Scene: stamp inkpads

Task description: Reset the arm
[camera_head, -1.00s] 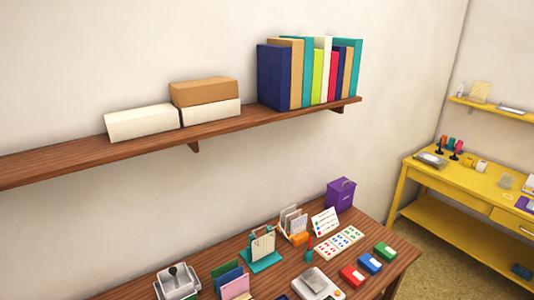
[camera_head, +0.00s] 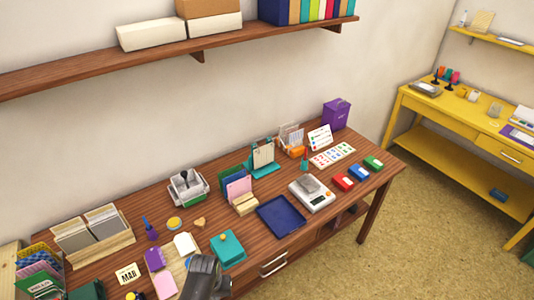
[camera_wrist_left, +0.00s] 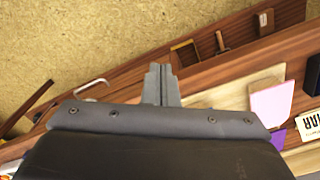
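My left gripper (camera_wrist_left: 161,84) shows in the left wrist view with its two grey fingers side by side and nothing between them. It is apart from the things on the desk, with the desk's front edge and the floor behind it. A dark grey part of one of my arms rises at the bottom of the head view, in front of the teal box and right of the pink card. My right gripper is not in view.
The wooden desk (camera_head: 330,222) holds a navy tray (camera_head: 281,217), a scale (camera_head: 311,196), red (camera_head: 342,182), blue (camera_head: 359,173) and green (camera_head: 373,163) inkpads, a teal box (camera_head: 228,251) and a pink card (camera_head: 165,286). A shelf (camera_head: 90,77) hangs above. Open floor (camera_head: 400,255) lies right.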

